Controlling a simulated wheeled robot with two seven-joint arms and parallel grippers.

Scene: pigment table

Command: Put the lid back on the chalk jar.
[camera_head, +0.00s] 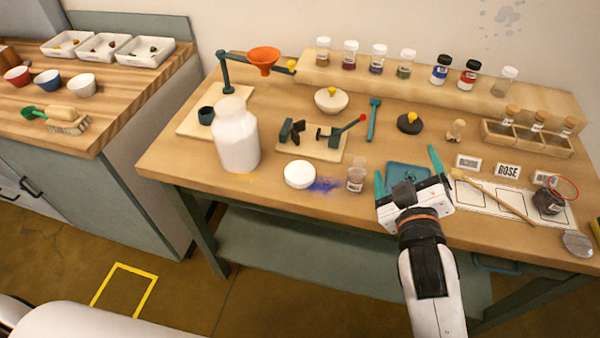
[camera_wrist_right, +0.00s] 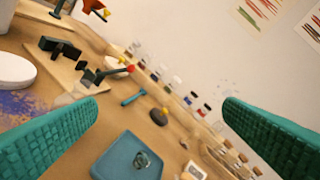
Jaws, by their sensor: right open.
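A large white jar (camera_head: 237,145) stands upright on the left part of the wooden table. I take it for the chalk jar; its top is hard to make out. A round white lid (camera_head: 299,174) lies flat to the right of the jar, apart from it, beside a patch of blue powder. The lid also shows in part at the left edge of the right wrist view (camera_wrist_right: 14,70). My right gripper (camera_head: 407,171) is open and empty near the table's front edge, at the blue tray, right of the lid. My left gripper is not in view.
A small jar (camera_head: 356,178) stands between the lid and my right gripper. The blue tray (camera_head: 410,172) lies by the fingers. Behind are a tool board (camera_head: 325,150), a pale bowl (camera_head: 331,100) and an orange funnel (camera_head: 264,57). Several jars line the back shelf.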

